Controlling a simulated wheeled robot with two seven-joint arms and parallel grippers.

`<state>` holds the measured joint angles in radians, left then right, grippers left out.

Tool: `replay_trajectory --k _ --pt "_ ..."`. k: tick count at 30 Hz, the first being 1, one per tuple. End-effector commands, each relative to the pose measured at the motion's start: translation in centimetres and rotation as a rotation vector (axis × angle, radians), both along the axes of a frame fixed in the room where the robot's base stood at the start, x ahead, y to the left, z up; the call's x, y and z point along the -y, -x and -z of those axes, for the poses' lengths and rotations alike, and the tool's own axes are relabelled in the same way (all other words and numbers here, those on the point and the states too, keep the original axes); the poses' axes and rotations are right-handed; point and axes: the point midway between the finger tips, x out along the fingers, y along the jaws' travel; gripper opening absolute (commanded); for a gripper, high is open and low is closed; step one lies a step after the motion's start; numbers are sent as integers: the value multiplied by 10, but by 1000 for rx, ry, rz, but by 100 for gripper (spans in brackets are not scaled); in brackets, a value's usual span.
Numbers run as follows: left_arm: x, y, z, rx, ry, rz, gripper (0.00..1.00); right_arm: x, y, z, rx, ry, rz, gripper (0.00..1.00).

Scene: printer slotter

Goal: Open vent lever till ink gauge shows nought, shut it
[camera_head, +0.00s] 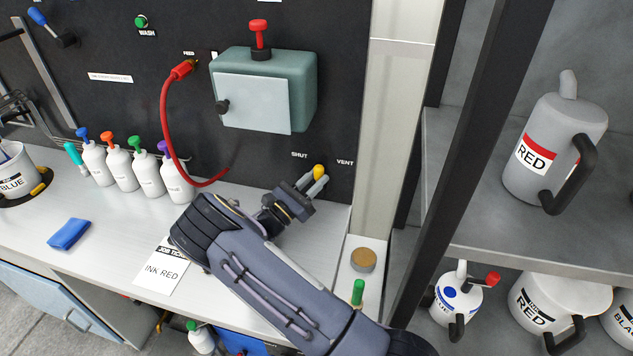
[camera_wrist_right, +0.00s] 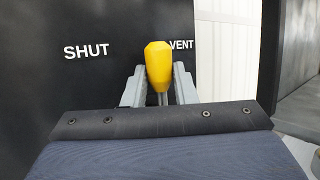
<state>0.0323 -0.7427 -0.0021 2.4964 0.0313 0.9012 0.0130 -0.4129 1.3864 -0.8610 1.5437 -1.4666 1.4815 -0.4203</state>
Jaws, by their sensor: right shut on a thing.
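The vent lever has a yellow knob (camera_head: 320,171) and stands against the black panel between the SHUT and VENT labels. My right gripper (camera_head: 311,186) is shut on the lever just below the knob. In the right wrist view the yellow knob (camera_wrist_right: 159,65) rises between the two grey fingers, close to the VENT label and well right of SHUT. A teal box (camera_head: 265,90) with a pale front cover and a red valve on top hangs on the panel above. No ink gauge reading can be made out. My left gripper is not in view.
A dark shelf post (camera_head: 475,130) stands right of my arm.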

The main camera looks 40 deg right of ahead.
Motion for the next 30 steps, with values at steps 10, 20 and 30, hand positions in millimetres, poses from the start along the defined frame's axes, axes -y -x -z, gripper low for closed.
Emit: replay_trajectory --k 10,20,30 --pt "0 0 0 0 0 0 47 -1 0 1 -6 1 -1 0" --pt "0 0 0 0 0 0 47 0 0 1 -6 2 -1 34" --pt "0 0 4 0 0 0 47 -1 0 -32 -1 0 -2 34"
